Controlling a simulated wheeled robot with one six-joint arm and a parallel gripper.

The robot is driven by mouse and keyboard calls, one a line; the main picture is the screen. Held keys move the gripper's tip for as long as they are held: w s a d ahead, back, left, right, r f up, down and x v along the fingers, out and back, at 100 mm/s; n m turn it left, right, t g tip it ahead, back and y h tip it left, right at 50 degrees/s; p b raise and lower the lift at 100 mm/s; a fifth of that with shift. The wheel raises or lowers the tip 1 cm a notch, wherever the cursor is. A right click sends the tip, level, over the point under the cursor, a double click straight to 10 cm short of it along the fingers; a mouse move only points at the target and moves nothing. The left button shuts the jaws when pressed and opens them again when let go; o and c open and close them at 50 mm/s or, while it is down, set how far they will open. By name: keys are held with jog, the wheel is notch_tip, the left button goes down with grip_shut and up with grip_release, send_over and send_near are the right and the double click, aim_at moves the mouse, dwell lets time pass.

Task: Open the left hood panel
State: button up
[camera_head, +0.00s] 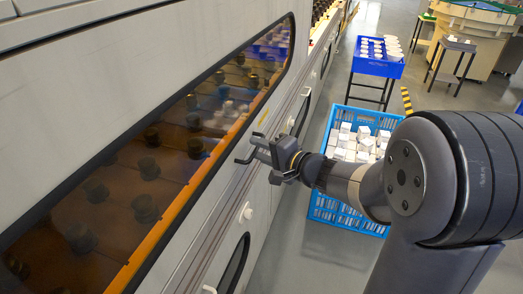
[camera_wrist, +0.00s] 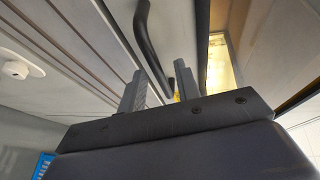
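The hood panel (camera_head: 190,55) is a long pale panel with an amber-tinted window (camera_head: 150,170) and fills the left of the head view. Several dark bulb-like shapes show behind the window. The panel looks shut. My gripper (camera_head: 257,151) is at the panel's lower edge, beside the window. In the wrist view a dark curved bar handle (camera_wrist: 148,40) runs down towards the space between my two fingers (camera_wrist: 158,84). The fingers are apart, one on each side of the bar's lower end. I cannot tell whether they touch it.
A blue crate (camera_head: 322,206) of white boxes stands on the floor below my arm. A blue tray (camera_head: 378,68) with white items stands on a stand behind it. A small table (camera_head: 457,46) is further back. White knobs (camera_head: 247,212) stick out from the machine's lower front.

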jog(key=shift+c, duration=0.4)
grip_shut()
